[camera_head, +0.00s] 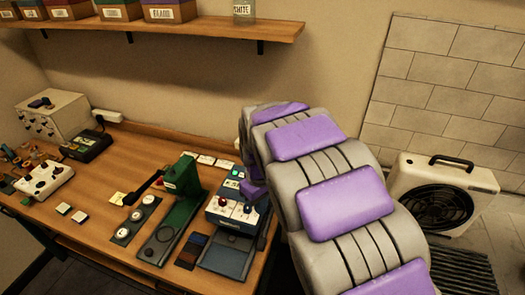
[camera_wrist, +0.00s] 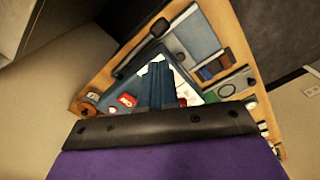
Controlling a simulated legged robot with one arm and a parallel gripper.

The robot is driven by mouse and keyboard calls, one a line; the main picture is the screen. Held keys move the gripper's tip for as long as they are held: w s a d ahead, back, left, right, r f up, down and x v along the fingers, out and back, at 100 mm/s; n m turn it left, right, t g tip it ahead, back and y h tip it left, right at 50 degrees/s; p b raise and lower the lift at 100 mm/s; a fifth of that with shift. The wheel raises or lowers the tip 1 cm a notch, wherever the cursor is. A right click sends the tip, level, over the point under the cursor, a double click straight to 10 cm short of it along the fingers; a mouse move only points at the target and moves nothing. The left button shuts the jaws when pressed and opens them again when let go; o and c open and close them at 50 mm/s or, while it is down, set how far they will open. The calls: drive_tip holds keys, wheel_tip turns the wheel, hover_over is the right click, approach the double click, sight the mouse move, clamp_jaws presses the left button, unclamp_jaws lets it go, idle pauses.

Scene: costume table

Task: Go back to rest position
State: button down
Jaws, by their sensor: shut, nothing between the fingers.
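My arm, grey with purple pads, fills the middle right of the head view and reaches over the right end of the wooden table (camera_head: 105,229). Its far end hides part of the area beside the blue device (camera_head: 238,215). In the wrist view, my gripper (camera_wrist: 158,70) shows behind a dark bar and purple cover. Its dark fingers are together with nothing between them.
A wall shelf (camera_head: 160,32) runs above.

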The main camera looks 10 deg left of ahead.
drive_tip(key=s+d+r+m+b, duration=0.1)
drive_tip(key=s+d+r+m, duration=0.15)
drive_tip(key=s+d, duration=0.45)
drive_tip(key=s+d+r+m+b, duration=0.1)
drive_tip(key=s+d+m+b, duration=0.2)
drive_tip(key=d, duration=0.6)
drive_tip(key=s+d+f+m, duration=0.1)
drive_tip(key=s+d, duration=0.1)
drive_tip(key=s, duration=0.4)
drive_tip(key=s+d+f+m+g, duration=0.1)
drive_tip(key=s+d+m, duration=0.1)
drive_tip(key=s, duration=0.5)
drive_tip(key=s+d+f+m+b, duration=0.1)
drive_tip(key=s+d+m, duration=0.1)
drive_tip(key=s+d, duration=0.2)
drive_tip(key=s, duration=0.3)
drive_tip(key=shift+f+g, duration=0.4)
